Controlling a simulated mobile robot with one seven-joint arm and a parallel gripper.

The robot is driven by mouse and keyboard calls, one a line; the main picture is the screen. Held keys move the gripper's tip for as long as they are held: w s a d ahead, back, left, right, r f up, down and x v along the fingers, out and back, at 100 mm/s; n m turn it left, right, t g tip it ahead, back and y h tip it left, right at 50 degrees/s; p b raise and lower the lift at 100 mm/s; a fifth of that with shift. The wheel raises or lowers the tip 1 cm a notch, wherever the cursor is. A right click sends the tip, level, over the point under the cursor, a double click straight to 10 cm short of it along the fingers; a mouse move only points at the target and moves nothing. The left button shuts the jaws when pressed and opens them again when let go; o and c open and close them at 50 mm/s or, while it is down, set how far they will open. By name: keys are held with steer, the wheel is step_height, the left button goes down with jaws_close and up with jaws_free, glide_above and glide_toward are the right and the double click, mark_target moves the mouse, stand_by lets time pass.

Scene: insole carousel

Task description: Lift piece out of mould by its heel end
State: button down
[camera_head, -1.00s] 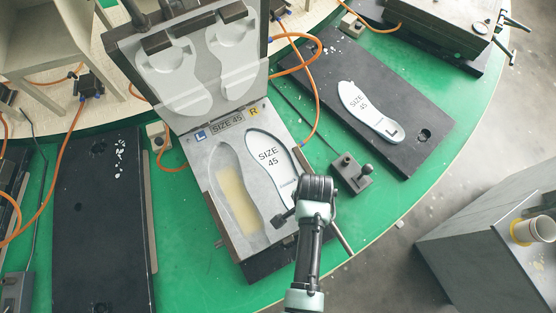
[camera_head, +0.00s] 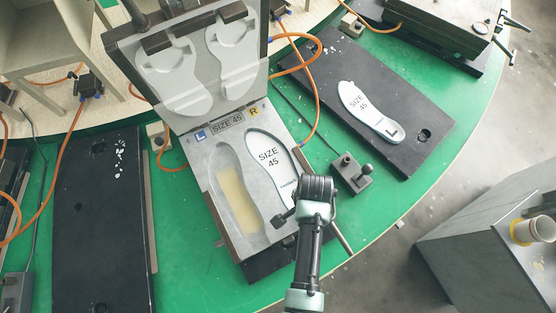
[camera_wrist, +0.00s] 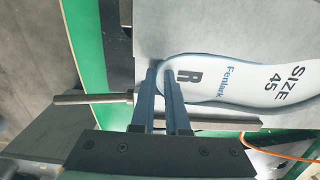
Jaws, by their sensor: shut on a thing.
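The mould (camera_head: 205,165) is open on the green table, its lid tilted up at the back. The white insole marked SIZE 45 (camera_head: 270,160) lies in the right cavity. In the wrist view the insole (camera_wrist: 235,75) shows an R and Fenlark print near its heel end. My gripper (camera_wrist: 167,75) is shut on the heel edge of this insole; in the head view my wrist covers the heel. The left cavity (camera_head: 228,160) has no insole and shows a yellowish patch. Whether the insole's heel is raised from the cavity I cannot tell.
A second insole marked L (camera_head: 370,112) lies on a black plate (camera_head: 330,65) at the right. A small block with a knob (camera_head: 350,172) stands beside the mould. Orange hoses (camera_head: 318,105) run around it. A metal rod (camera_wrist: 90,98) is beside my gripper.

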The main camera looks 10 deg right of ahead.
steer(key=shift+r, duration=0.15)
steer(key=shift+r+p, duration=2.35)
steer(key=shift+p, duration=0.3)
